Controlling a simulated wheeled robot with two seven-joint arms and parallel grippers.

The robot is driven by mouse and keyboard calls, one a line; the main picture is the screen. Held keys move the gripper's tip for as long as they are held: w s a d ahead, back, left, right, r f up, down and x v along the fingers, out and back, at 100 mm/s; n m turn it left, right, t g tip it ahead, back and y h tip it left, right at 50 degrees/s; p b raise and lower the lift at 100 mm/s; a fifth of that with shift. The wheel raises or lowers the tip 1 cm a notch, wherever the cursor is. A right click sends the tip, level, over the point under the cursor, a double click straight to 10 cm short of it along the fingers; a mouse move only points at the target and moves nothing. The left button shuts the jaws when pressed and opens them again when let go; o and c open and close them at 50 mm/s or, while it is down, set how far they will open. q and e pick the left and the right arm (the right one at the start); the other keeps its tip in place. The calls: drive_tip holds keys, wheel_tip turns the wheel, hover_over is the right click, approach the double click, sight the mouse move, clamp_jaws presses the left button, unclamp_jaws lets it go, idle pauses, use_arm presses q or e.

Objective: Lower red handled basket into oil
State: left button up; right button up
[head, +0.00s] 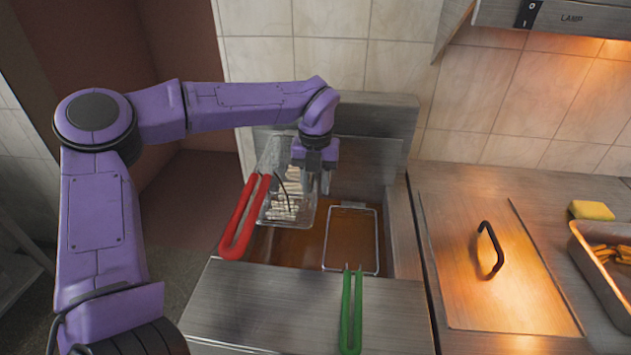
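The red-handled basket (288,208) is a wire basket on the left side of the fryer. It sits higher than the other basket, and its red handle (240,222) points toward the front left. My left gripper (318,188) points down at the basket's right side, close to its rim. Its two fingers look apart, with nothing clearly between them; whether they touch the basket is unclear. Brown oil (275,245) fills the fryer well below. My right gripper is not in view.
A second basket (352,240) with a green handle (351,310) sits low in the right side of the well. To the right are a metal lid (490,265) with a black handle, a yellow sponge (591,210) and a tray of fries (605,275).

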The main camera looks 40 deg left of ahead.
use_arm(q)
drive_tip(key=shift+r, duration=0.1)
wheel_tip(320, 180, up, 10)
drive_tip(key=shift+r+b, duration=0.2)
drive_tip(key=shift+b, duration=0.25)
